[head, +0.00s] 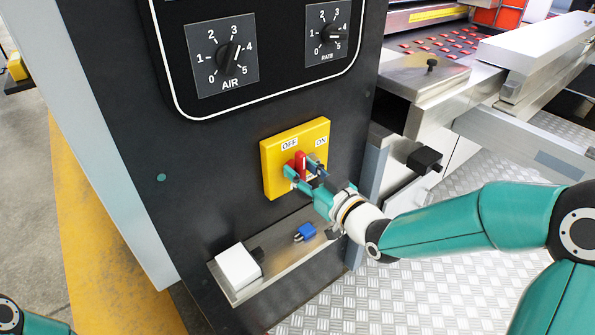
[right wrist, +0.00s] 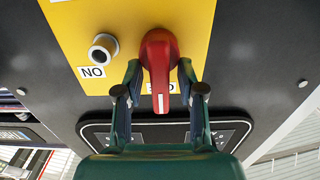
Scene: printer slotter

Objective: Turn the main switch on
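The main switch is a red rotary handle (head: 300,164) on a yellow plate (head: 283,135) on the dark machine panel. Labels OFF and ON stand above it in the head view. In the right wrist view, which is upside down, the red handle (right wrist: 159,58) has a white line at its end and partly covers one label; the ON label is clear of it. My right gripper (right wrist: 160,78) is open, with one finger on each side of the handle; slight gaps seem to show. It also shows in the head view (head: 304,178). My left gripper is out of view.
Above the plate are the AIR dial (head: 224,55) and RATE dial (head: 332,33). Beside the switch is a round metal post (right wrist: 103,48). Below, a metal ledge (head: 280,262) carries a white block (head: 237,268) and a small blue item (head: 305,232).

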